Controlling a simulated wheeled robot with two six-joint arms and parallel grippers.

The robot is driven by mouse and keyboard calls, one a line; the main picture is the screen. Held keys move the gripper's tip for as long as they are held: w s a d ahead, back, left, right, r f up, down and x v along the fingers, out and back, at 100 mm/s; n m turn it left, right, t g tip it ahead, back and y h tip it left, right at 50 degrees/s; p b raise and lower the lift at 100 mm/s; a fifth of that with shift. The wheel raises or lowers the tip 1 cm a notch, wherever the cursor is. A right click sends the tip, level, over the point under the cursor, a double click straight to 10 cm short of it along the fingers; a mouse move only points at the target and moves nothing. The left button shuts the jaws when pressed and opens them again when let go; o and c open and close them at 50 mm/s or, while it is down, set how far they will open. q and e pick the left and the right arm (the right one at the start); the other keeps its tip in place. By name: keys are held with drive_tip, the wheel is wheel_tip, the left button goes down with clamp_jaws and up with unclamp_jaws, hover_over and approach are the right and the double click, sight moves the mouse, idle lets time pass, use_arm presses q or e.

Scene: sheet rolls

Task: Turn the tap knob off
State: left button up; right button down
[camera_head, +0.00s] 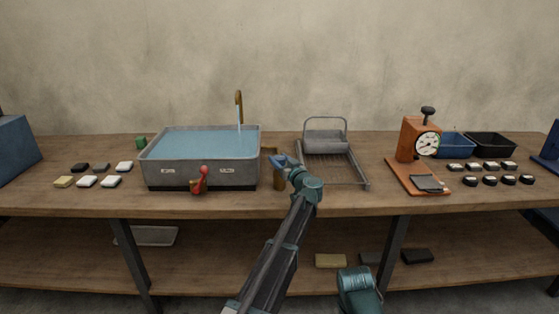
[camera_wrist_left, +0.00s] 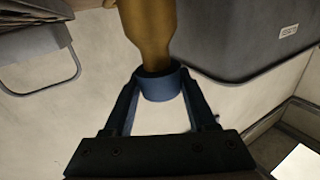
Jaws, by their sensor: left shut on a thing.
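A brass tap spout (camera_head: 239,97) rises behind the grey sink (camera_head: 205,174), and a thin stream of water falls from it. The sink is filled with blue water. In the left wrist view, the left gripper's fingers (camera_wrist_left: 159,90) close around a blue collar (camera_wrist_left: 160,84) at the end of a brass-coloured piece (camera_wrist_left: 149,35). Whether this is the tap knob, I cannot tell for sure. A red lever (camera_head: 202,178) sits on the sink's front. My right gripper is out of view.
Small blocks lie left of the sink. The bench's front strip is mostly clear.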

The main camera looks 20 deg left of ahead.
use_arm(q)
drive_tip(key=n+g+y, duration=0.1)
drive_tip(key=n+g, duration=0.1)
drive_tip(key=n+g+y, duration=0.1)
drive_tip(key=g+y, duration=0.1)
drive_tip(key=n+g+y, duration=0.1)
drive_tip(key=n+g, duration=0.1)
drive_tip(key=g, duration=0.1)
drive_tip(key=shift+w+d+f+n+y, duration=0.1)
drive_tip(key=shift+w+d+n+y, duration=0.05)
drive_tip(key=shift+w+n+y, duration=0.2)
drive_tip(key=n+g, duration=0.1)
drive_tip(key=g, duration=0.1)
drive_tip(key=n+g+y, duration=0.1)
drive_tip(key=shift+s+g, duration=0.2)
drive_tip(key=shift+g, duration=0.2)
drive_tip(key=shift+s+n+g, duration=0.15)
drive_tip(key=shift+n+g, duration=0.5)
drive_tip(key=shift+g, duration=0.15)
drive_tip(key=shift+s, duration=0.1)
drive_tip(key=o, duration=1.4)
drive_tip(key=shift+c, duration=0.2)
